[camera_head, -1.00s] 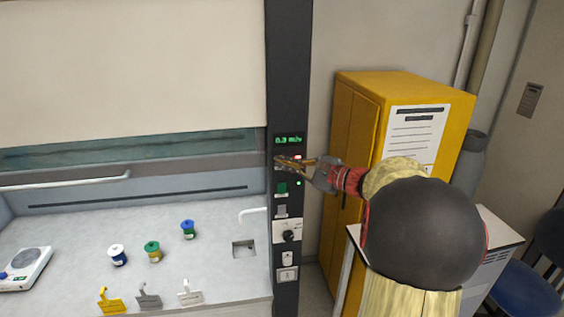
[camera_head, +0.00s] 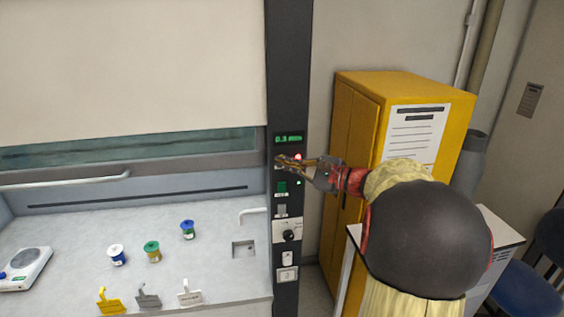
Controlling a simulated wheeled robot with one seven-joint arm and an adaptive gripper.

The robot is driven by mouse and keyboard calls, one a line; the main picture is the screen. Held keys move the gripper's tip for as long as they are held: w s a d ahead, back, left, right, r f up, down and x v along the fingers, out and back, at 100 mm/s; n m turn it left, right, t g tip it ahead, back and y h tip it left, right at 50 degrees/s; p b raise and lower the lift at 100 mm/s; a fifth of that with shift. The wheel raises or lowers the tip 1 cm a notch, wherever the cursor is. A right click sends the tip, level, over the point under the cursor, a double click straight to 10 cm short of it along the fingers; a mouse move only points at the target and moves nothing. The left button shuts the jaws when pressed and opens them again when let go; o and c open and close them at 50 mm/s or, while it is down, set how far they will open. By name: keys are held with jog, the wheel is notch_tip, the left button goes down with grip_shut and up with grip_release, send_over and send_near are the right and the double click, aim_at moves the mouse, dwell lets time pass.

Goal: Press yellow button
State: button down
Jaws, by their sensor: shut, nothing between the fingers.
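A dark control column (camera_head: 289,60) stands at the right side of the fume hood, with a green-lit display (camera_head: 289,139) and several buttons. My gripper (camera_head: 281,161) is shut and empty. Its fingertips lie over the column just below the display, left of a lit red indicator (camera_head: 298,157). They hide the panel behind them. I cannot make out a yellow button, and I cannot tell whether the fingertips touch the panel. Below them are a green button (camera_head: 282,188), a small green light (camera_head: 299,182) and a grey button (camera_head: 281,211).
A yellow cabinet (camera_head: 352,130) stands right of the column, close to my arm. The hood sash (camera_head: 130,70) is partly lowered. A blue chair (camera_head: 525,292) is at the lower right.

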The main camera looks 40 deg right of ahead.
jog(key=shift+s+a, duration=0.2)
jog(key=shift+s, duration=0.05)
jog(key=s+a, duration=0.1)
jog(key=s+b, duration=0.1)
jog(key=s, duration=0.1)
jog(key=s+a, duration=0.1)
jog(key=shift+s+a+b, duration=0.15)
jog(key=shift+a+b, duration=0.15)
dwell(0.3)
dwell(0.8)
